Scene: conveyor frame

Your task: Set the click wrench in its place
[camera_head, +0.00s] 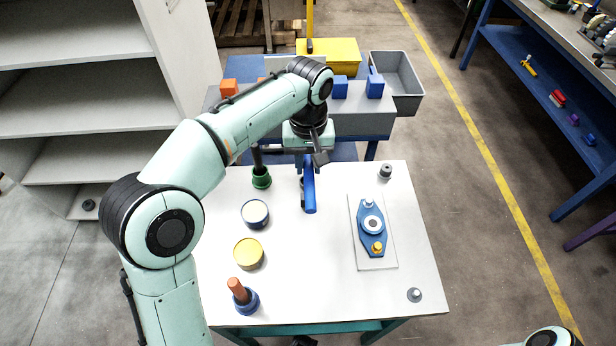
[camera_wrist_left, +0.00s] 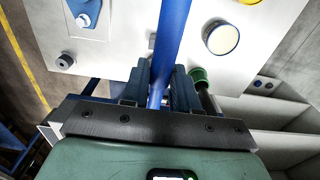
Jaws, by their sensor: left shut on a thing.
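The click wrench (camera_head: 309,190), a long blue bar, is in my left gripper (camera_head: 311,160). The gripper is shut on it over the back middle of the white table. In the head view its front end points towards the near side; its far end is hidden by the gripper. In the left wrist view the blue bar (camera_wrist_left: 172,40) runs up from between the fingers (camera_wrist_left: 160,93). Whether it touches the table is unclear. A green holder (camera_head: 261,180) with a dark rod stands left of it. A blue holder (camera_head: 248,303) with an orange handle stands at the front left.
A blue-rimmed round container (camera_head: 255,213) and a yellow-topped one (camera_head: 248,253) stand on the left. A pale plate (camera_head: 377,262) with a blue part (camera_head: 371,238) lies on the right. Small grey knobs (camera_head: 385,171) stand near the edges. Boxes and a grey bin (camera_head: 398,82) are behind.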

